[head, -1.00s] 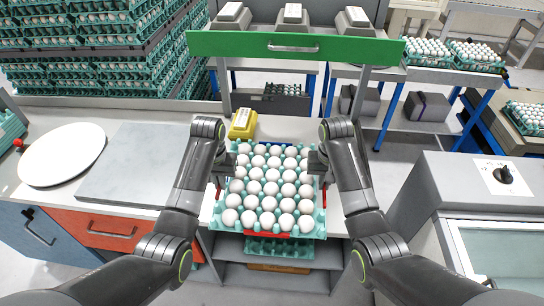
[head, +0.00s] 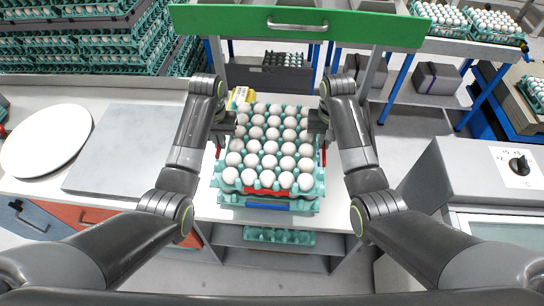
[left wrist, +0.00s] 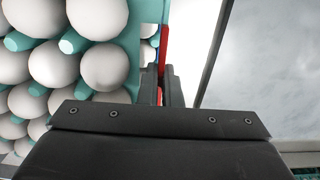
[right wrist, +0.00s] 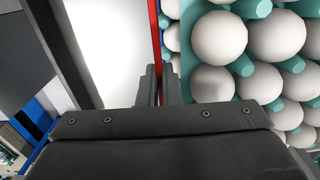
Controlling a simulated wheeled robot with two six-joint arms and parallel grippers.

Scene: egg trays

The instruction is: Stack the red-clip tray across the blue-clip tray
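The red-clip tray (head: 307,181), a teal tray full of white eggs, is level at the middle of the head view, with a red clip (head: 285,180) on its near side. The blue-clip tray (head: 224,198) is below it; its near edge and blue clip (head: 268,206) show, the rest is hidden. I cannot tell whether the two trays touch. My left gripper (head: 223,140) is shut on the red clip at the left side, also seen in the left wrist view (left wrist: 165,80). My right gripper (head: 317,140) is shut on the red clip at the right side, also in the right wrist view (right wrist: 156,80).
A yellow-topped scale (head: 240,94) stands just behind the trays, partly hidden. A grey board (head: 120,158) and a white round plate (head: 45,140) lie to the left. A grey machine (head: 480,165) stands at right. Another teal tray (head: 279,236) is on the shelf below.

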